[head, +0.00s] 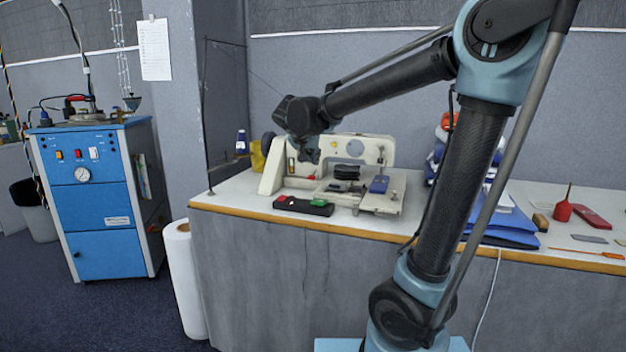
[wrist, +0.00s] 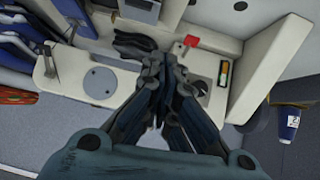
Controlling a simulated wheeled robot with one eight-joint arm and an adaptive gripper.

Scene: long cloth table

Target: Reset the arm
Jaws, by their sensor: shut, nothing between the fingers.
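My arm reaches over the long table (head: 345,224) from the right in the head view, bent at its elbow. My gripper (head: 310,155) hangs in front of the cream machine (head: 272,165), above the table. In the wrist view the fingers of my gripper (wrist: 163,65) point away from the camera, drawn together with nothing between them. I cannot tell the exact gap between the fingertips and the machine.
A black box with red and green buttons (head: 304,206) lies at the table's front edge. Blue folded cloth (head: 505,227), a red oil can (head: 563,208) and a red tool (head: 592,217) lie to the right. A blue cabinet (head: 95,200) and a white roll (head: 184,280) stand left.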

